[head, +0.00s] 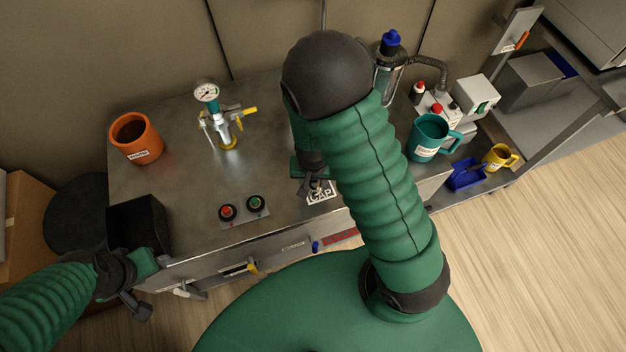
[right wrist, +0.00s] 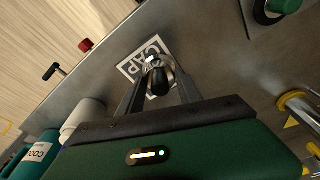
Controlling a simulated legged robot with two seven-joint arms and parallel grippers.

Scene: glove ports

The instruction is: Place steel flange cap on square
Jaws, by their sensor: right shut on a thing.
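The steel flange cap (right wrist: 152,62) has a round steel rim and a dark knob. My right gripper (right wrist: 158,82) is shut on it, with one finger on each side of the knob. The white-bordered square marked CAP (right wrist: 132,68) lies on the steel bench, right at the cap, which overlaps part of it in the right wrist view. I cannot tell whether the cap touches the bench. In the head view, the right gripper (head: 311,187) is at the upper left edge of the square (head: 324,198), and the cap is mostly hidden. My left gripper (head: 136,304) hangs at the bench's left front; its jaw opening is unclear.
A red and green button panel (head: 242,211) lies left of the square. A black bin (head: 139,226) is at the left corner.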

